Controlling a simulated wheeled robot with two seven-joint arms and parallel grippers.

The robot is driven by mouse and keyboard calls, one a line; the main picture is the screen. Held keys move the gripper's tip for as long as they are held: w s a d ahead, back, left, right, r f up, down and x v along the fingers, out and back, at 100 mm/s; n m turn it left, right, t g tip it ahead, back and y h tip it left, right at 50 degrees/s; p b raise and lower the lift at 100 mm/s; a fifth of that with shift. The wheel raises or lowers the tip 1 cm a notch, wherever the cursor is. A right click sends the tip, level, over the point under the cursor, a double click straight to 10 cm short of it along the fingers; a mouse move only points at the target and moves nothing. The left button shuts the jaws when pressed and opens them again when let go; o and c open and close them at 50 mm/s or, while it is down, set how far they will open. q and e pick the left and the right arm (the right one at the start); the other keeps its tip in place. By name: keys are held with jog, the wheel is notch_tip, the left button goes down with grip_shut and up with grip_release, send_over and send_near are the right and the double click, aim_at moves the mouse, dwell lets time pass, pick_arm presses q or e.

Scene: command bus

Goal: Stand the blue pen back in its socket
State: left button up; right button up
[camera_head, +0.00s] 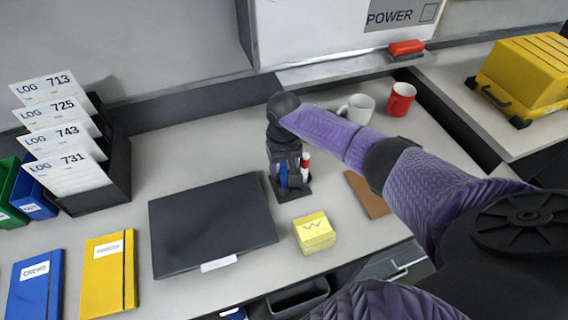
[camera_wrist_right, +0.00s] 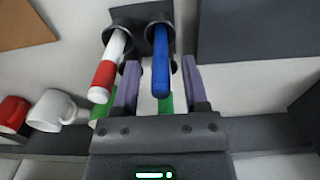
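The blue pen (camera_head: 283,175) stands in the dark pen holder (camera_head: 293,196) on the desk. In the right wrist view the blue pen (camera_wrist_right: 161,65) has its far end inside a round dark socket (camera_wrist_right: 157,18). My right gripper (camera_head: 287,160) points down just above the holder. In the wrist view its two purple fingers (camera_wrist_right: 159,75) are on either side of the blue pen, with a visible gap on each side. A red-and-white pen (camera_wrist_right: 108,65) stands in the neighbouring socket, outside the fingers. My left gripper is not in view.
A dark closed folder (camera_head: 212,225) lies left of the holder, and a yellow note block (camera_head: 314,232) lies in front. A brown pad (camera_head: 366,196) is to the right. White (camera_head: 357,109) and red (camera_head: 401,99) mugs stand behind. A document rack (camera_head: 115,165) is at left.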

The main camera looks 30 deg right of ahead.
jog(key=shift+r, duration=0.1)
notch_tip(320, 180, up, 9)
jog(key=p, duration=0.4)
jog(key=shift+r, duration=0.3)
